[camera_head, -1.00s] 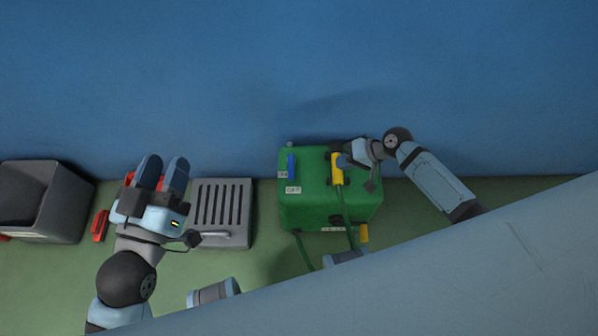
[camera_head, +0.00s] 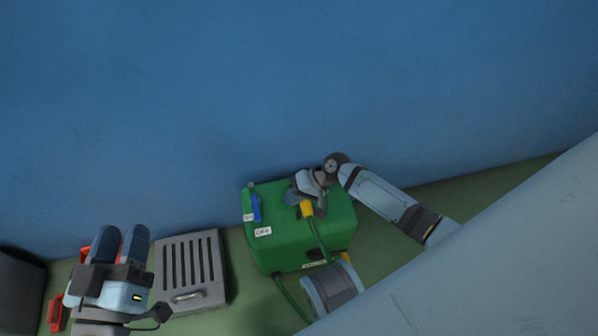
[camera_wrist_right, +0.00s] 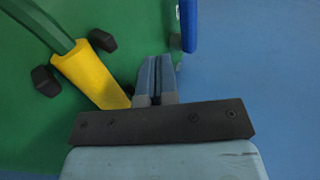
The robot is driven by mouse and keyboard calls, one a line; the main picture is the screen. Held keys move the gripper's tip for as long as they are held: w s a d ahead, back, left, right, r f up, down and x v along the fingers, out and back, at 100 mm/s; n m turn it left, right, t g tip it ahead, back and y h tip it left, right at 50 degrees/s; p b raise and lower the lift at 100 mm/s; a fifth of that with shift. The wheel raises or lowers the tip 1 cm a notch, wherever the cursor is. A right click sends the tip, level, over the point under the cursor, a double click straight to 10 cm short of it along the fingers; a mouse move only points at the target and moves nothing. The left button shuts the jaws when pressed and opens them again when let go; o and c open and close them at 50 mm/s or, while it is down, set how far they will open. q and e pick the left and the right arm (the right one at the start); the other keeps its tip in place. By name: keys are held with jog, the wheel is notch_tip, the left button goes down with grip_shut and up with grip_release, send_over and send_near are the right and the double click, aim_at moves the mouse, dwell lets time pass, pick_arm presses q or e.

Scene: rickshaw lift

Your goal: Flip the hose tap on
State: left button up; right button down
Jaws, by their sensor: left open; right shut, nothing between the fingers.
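A green box (camera_head: 275,255) stands against the blue wall. A blue lever (camera_head: 256,208) stands near its left end, and a blue bar shows at the top of the right wrist view (camera_wrist_right: 188,25). A yellow hose fitting (camera_head: 306,209) with a green hose (camera_head: 319,240) sits near the middle, and it also shows in the right wrist view (camera_wrist_right: 90,75). My right gripper (camera_head: 292,197) is over the box beside the yellow fitting. Its fingers (camera_wrist_right: 155,75) are shut and empty, apart from the blue bar. My left gripper (camera_head: 121,240) is open and empty, left of the box.
A grey slatted crate (camera_head: 215,297) stands between my left gripper and the green box. A dark bin (camera_head: 18,290) is at the far left, near a red object (camera_head: 55,314). The blue wall (camera_head: 300,80) runs behind everything.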

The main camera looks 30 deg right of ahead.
aim_at(256, 209)
jog(key=b+x, duration=0.1)
jog(key=x, duration=0.3)
jog(key=shift+f, duration=0.25)
jog(key=a, duration=0.1)
jog(key=w+a+b, duration=0.1)
jog(key=a, duration=0.1)
jog(key=shift+a+b, duration=0.1)
jog(key=shift+b, duration=0.2)
pick_arm(q)
notch_tip(256, 209, down, 5)
jog(key=shift+d+r+m+g, duration=0.15)
jog(key=shift+m+g, duration=0.15)
jog(key=shift+g, duration=0.7)
pick_arm(e)
jog(key=shift+w+a+r, duration=0.1)
jog(key=shift+a, duration=0.3)
